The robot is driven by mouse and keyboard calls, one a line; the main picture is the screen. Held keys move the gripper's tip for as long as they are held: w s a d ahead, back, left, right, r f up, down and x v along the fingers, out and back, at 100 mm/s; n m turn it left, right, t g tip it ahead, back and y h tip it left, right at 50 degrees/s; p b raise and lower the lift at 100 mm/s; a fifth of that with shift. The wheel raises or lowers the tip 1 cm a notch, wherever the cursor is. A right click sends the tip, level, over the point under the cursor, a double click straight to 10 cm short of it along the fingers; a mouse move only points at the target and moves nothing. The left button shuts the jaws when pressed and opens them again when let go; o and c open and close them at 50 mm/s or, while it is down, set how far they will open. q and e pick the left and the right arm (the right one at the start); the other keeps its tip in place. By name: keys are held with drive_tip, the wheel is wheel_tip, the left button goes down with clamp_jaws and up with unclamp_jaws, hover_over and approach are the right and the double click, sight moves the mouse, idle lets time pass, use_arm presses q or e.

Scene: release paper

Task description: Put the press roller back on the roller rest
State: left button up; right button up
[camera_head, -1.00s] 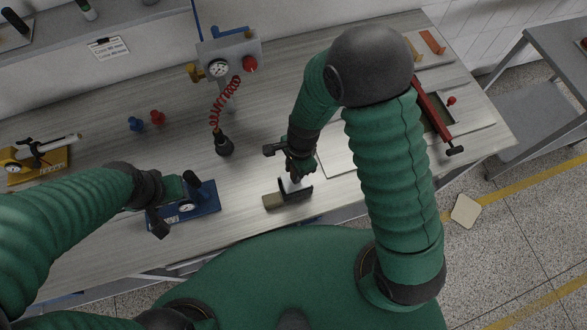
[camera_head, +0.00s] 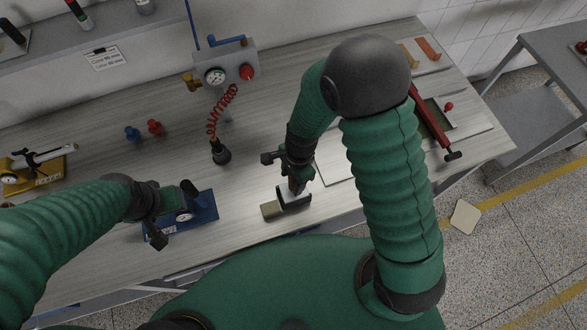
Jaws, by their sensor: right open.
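A small dark bracket with a pale edge (camera_head: 294,198), which looks like the roller rest, stands near the front edge of the bench. A tan block (camera_head: 271,209) adjoins its left side. My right gripper (camera_head: 284,170) is open just above and behind the bracket, one finger reaching left and the other down towards it. The press roller cannot be told apart clearly; it may be at the bracket, partly hidden by the gripper. My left gripper (camera_head: 172,213) has its fingers spread around the middle of a blue gauge fixture (camera_head: 205,211); whether it touches is unclear.
A pressure gauge box (camera_head: 226,62) with a red coiled hose and dark nozzle (camera_head: 221,153) stands behind. A yellow fixture (camera_head: 36,172) is at far left. Blue and red knobs (camera_head: 155,127) lie on the bench. A red-handled tool (camera_head: 432,121) is right of my arm.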

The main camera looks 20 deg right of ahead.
wheel_tip(320, 180, up, 16)
drive_tip(key=d, duration=0.2)
drive_tip(key=shift+w, duration=0.3)
